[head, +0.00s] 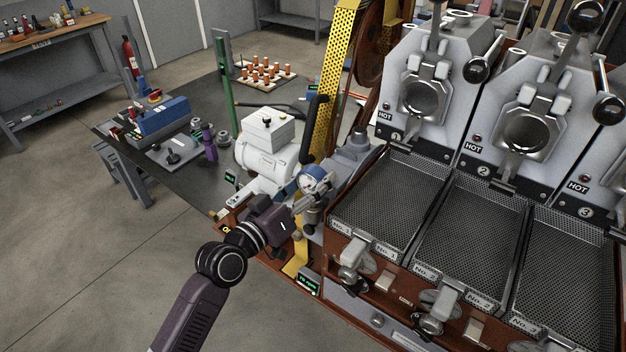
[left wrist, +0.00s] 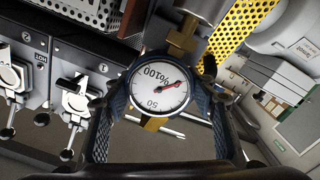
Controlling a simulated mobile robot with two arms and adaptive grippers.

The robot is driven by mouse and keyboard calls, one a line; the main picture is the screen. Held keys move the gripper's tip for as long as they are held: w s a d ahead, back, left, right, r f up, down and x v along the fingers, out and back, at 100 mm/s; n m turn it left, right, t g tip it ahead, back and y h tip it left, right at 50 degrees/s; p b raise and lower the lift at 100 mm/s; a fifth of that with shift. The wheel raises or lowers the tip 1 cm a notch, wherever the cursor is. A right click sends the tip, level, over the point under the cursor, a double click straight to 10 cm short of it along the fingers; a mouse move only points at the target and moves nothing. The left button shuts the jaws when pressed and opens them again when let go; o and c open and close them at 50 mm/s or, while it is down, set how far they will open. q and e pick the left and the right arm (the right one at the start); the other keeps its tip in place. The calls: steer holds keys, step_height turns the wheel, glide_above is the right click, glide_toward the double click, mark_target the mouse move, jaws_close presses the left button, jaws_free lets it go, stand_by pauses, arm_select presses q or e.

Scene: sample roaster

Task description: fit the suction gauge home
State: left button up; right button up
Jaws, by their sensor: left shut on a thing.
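The suction gauge (head: 314,178) is a round gauge with a blue rim, beside the grey housing left of roaster 1. In the left wrist view its white dial (left wrist: 158,88) faces the camera, with a red needle and the marks 50 and 100. My left gripper (head: 303,203) is shut on the gauge, one finger on each side of the rim. A brass fitting (left wrist: 184,40) lies right behind the gauge's upper edge in the wrist view. I cannot tell whether the two are joined. My right gripper is out of view.
Roaster 1 (head: 420,92) and its mesh tray (head: 385,200) stand close on the right. A white motor (head: 268,165) and a yellow perforated guard (head: 333,80) stand behind the gauge. A dark bench (head: 200,100) lies to the left. Open floor is at lower left.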

arm_select(q)
steer(key=shift+f+b, duration=0.6)
steer(key=shift+f, duration=0.15)
steer(key=o, duration=1.3)
steer(key=shift+s, duration=0.1)
steer(key=v, duration=1.2)
